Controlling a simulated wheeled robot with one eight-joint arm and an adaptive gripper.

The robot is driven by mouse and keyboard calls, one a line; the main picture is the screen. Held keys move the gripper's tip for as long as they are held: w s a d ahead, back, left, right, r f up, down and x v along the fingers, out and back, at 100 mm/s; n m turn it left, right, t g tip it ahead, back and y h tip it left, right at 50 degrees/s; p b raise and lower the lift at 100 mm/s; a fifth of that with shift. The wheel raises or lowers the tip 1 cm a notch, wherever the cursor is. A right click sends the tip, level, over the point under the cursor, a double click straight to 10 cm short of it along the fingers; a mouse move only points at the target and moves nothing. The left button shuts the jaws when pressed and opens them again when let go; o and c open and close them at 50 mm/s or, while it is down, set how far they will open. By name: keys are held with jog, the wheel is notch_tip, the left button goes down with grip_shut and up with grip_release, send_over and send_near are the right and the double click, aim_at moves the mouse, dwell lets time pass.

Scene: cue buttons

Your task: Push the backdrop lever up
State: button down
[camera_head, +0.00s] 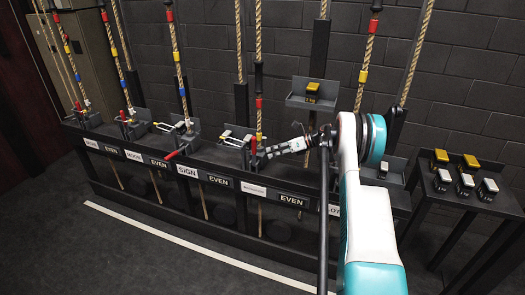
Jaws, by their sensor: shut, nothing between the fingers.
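My gripper (267,153) is shut and empty at the end of my arm, which reaches in from the right. Its fingertips point left at a rope lock on the long black rail (233,198). A red lever handle (254,145) stands roughly upright there, just left of the fingertips. I cannot tell whether they touch. A white label (253,190) below that station is too small to read for sure; an EVEN plate (291,200) is to its right. The SIGN station's red handle (174,154) slants down and outward. The lever base is partly hidden by my gripper.
Several ropes hang along the rail, including one with red and yellow bands (259,100) above the gripper. A small stand with a yellow button (313,87) is behind my arm. A side table (480,200) with several buttons stands right. The floor in front is clear.

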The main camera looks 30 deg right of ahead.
jog(key=shift+s+d+f, duration=0.1)
jog(key=shift+s+d, duration=0.2)
jog(key=shift+d, duration=0.4)
jog(key=shift+s+d+f, duration=0.1)
jog(key=shift+s+d, duration=0.15)
jog(key=shift+d, duration=0.4)
